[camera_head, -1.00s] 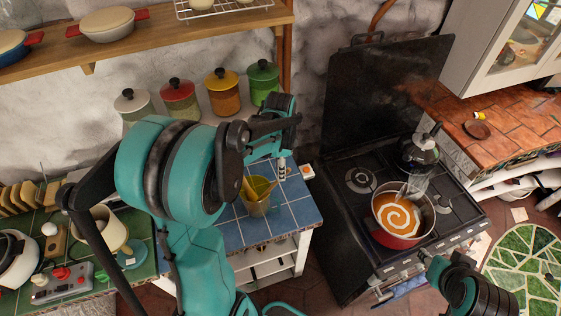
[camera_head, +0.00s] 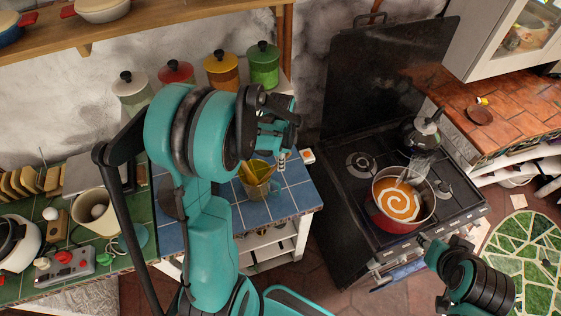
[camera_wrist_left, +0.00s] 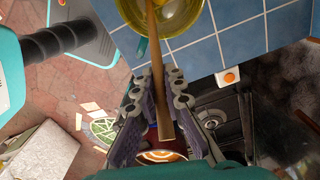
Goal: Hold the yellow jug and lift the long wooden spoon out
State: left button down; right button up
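The yellow jug (camera_head: 262,194) stands on the blue-tiled counter, partly covered by my left arm. In the left wrist view its rim (camera_wrist_left: 125,14) shows at the top. The long wooden spoon (camera_wrist_left: 157,70) leans out of the jug; its handle runs down between my left gripper's fingers. My left gripper (camera_head: 284,150) is above the jug. In the wrist view its two fingers (camera_wrist_left: 155,105) stand apart on either side of the handle, with gaps. My right gripper (camera_head: 428,243) is in front of the stove, far from the jug; its fingers are too unclear to judge.
A stove with a red pot (camera_head: 403,200) of orange soup stands to the right. Several lidded canisters, such as the green one (camera_head: 263,65), stand behind the counter. A beige pot (camera_head: 94,209) stands left.

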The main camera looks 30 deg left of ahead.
pick_arm(q)
jog(key=c, duration=1.5)
grip_release()
jog(key=shift+c, duration=0.2)
